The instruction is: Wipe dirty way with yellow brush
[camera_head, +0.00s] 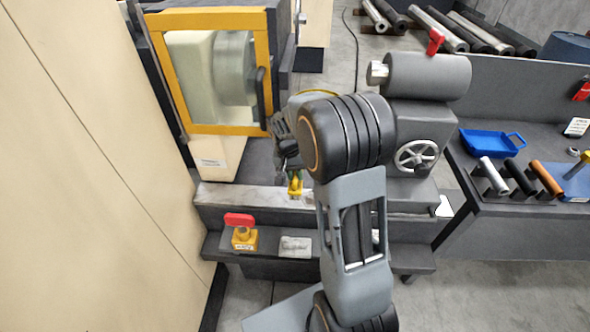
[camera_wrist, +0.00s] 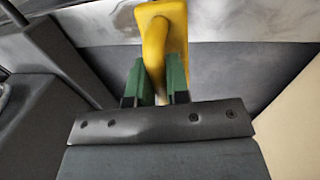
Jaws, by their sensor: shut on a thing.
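The yellow brush (camera_wrist: 154,38) is in my gripper (camera_wrist: 155,88), between its two green fingers in the wrist view. In the head view the yellow brush (camera_head: 296,186) shows small, at the lathe's light grey way (camera_head: 240,197). My gripper is shut on its handle. The way has a smeared, mottled surface, which also shows in the wrist view (camera_wrist: 250,22). The brush's bristles are hidden, so I cannot tell whether they touch the way. My arm covers the right part of the way.
A yellow-framed guard door (camera_head: 205,129) stands behind the way, left. The tailstock (camera_head: 427,76) with a handwheel is to the right. A red-handled yellow block (camera_head: 243,237) and a grey cloth-like piece (camera_head: 296,245) lie on the front ledge. A blue dustpan (camera_head: 490,142) is on the right bench.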

